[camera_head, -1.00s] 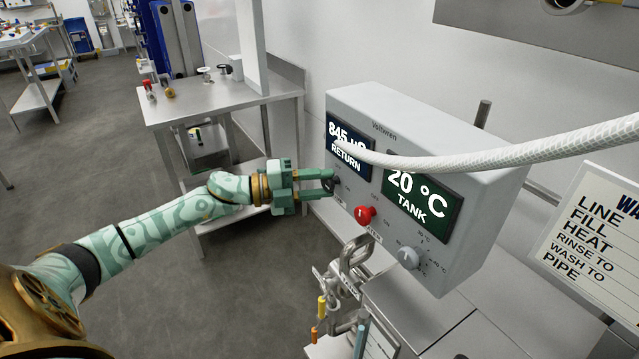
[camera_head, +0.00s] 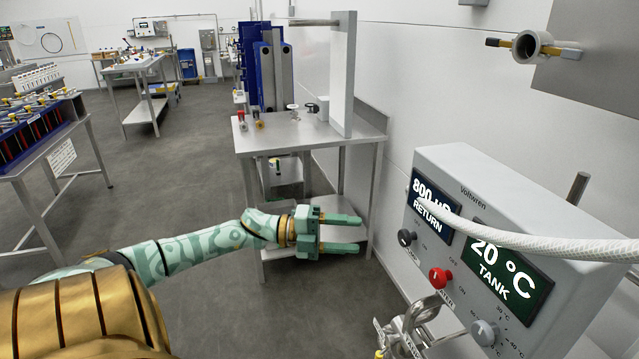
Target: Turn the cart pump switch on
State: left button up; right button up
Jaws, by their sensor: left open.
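The grey control box (camera_head: 455,165) marked Voltwren is at the right. A black knob (camera_head: 407,238) sits on its front under the RETURN display (camera_head: 432,204), which reads about 800. The knob's label is too small to read, so I cannot tell for sure that it is the pump switch, nor which way it is set. A red knob (camera_head: 440,277) and a grey knob (camera_head: 484,332) sit lower along the panel. My left gripper (camera_head: 358,233) is open and empty, to the left of the black knob and apart from it. My right gripper is out of view.
A white braided hose (camera_head: 540,240) crosses in front of the box and partly covers the TANK display (camera_head: 506,271). Metal clamps (camera_head: 405,335) stand below the box. A steel table (camera_head: 300,132) is behind my left gripper.

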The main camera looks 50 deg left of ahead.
pick_arm(q)
jog(key=v, duration=0.6)
jog(key=shift+p, duration=0.45)
